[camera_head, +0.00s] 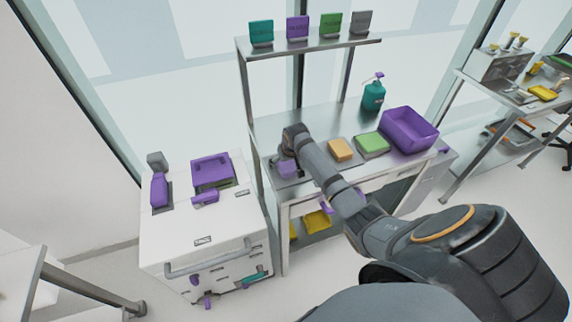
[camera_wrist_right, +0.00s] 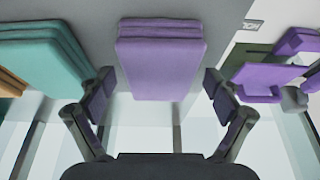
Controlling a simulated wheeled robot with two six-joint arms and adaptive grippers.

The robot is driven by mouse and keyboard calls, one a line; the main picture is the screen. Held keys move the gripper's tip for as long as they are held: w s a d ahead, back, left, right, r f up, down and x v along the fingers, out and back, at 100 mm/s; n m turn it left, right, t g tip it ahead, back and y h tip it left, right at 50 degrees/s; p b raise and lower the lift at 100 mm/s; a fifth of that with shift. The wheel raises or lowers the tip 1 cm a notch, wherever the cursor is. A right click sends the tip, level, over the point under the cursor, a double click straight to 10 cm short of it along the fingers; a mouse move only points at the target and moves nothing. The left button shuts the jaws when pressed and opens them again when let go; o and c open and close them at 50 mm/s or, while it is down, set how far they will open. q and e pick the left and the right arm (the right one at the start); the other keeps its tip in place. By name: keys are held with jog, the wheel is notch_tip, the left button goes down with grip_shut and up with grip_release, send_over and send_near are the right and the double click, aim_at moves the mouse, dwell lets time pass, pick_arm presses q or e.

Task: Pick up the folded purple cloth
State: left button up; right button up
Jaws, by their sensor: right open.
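The folded purple cloth (camera_head: 287,169) lies near the left end of the metal table, partly hidden by my right wrist in the head view. In the right wrist view the purple cloth (camera_wrist_right: 161,55) is a layered stack centred between the fingers. My right gripper (camera_wrist_right: 158,78) is open, with one finger to each side of the cloth and a visible gap on both sides. I cannot tell whether the fingertips are level with the cloth. My left gripper is not in view.
A folded teal cloth (camera_wrist_right: 40,55) lies beside the purple one. Orange (camera_head: 340,149) and green (camera_head: 371,143) cloths, a purple bin (camera_head: 409,130) and a teal bottle (camera_head: 373,96) stand farther right. A shelf (camera_head: 310,47) rises behind. A white cart (camera_head: 200,235) stands left.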

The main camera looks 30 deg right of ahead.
jog(key=shift+s, duration=0.1)
jog(key=shift+f, duration=0.2)
dwell(0.4)
jog(key=shift+c, duration=0.3)
jog(key=c, duration=1.1)
jog(key=shift+c, duration=0.2)
